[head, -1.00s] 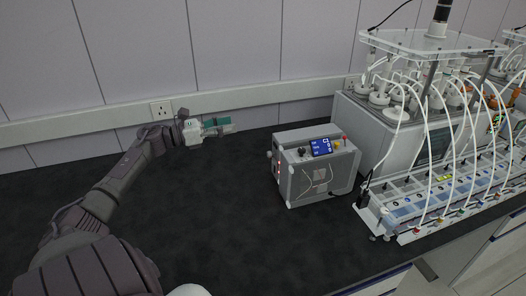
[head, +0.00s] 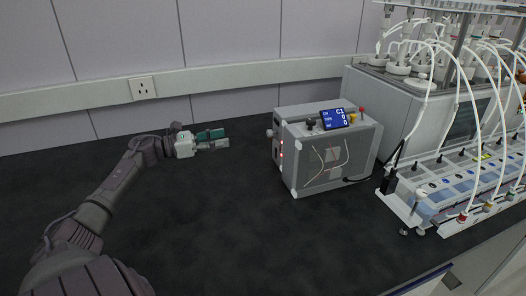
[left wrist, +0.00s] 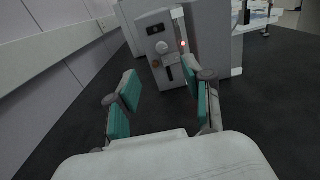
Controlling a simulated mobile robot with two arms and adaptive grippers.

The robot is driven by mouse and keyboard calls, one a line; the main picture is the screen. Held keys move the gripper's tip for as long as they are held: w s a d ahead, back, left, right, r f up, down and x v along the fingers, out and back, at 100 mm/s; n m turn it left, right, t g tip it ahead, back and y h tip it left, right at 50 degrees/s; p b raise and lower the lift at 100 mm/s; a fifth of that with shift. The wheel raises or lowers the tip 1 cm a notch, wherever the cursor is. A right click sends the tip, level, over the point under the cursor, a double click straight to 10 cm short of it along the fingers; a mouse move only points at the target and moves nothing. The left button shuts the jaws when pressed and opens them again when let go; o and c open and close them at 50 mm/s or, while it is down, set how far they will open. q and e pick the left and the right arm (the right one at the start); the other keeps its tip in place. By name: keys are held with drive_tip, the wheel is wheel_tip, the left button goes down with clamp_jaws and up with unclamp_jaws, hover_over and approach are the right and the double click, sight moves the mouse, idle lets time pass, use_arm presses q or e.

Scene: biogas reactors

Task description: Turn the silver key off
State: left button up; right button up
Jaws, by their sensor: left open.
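A grey control box (head: 330,155) with a blue screen stands on the dark bench, right of my left gripper (head: 227,138) in the head view. In the left wrist view, the box's narrow end panel (left wrist: 153,60) is ahead, with a dark-and-silver round fitting (left wrist: 155,29), a pale round knob (left wrist: 162,47) and a red light. I cannot tell for certain which fitting is the silver key. My left gripper, with green pads, also shows in the left wrist view (left wrist: 163,88); it is open, empty and apart from the box. My right gripper is not in view.
A reactor rig (head: 440,90) with white tubes stands behind and right of the box. A long row of valves (head: 450,185) runs along its front. A wall socket (head: 143,88) is behind my arm. The bench left of the box is clear.

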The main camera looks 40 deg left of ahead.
sight(272, 133)
use_arm(q)
drive_tip(key=f+p+x, duration=0.1)
drive_tip(key=p+x, duration=0.1)
drive_tip(key=x, duration=1.2)
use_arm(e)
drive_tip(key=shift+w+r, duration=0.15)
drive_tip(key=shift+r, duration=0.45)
use_arm(q)
drive_tip(key=shift+s+f, duration=0.1)
clamp_jaws()
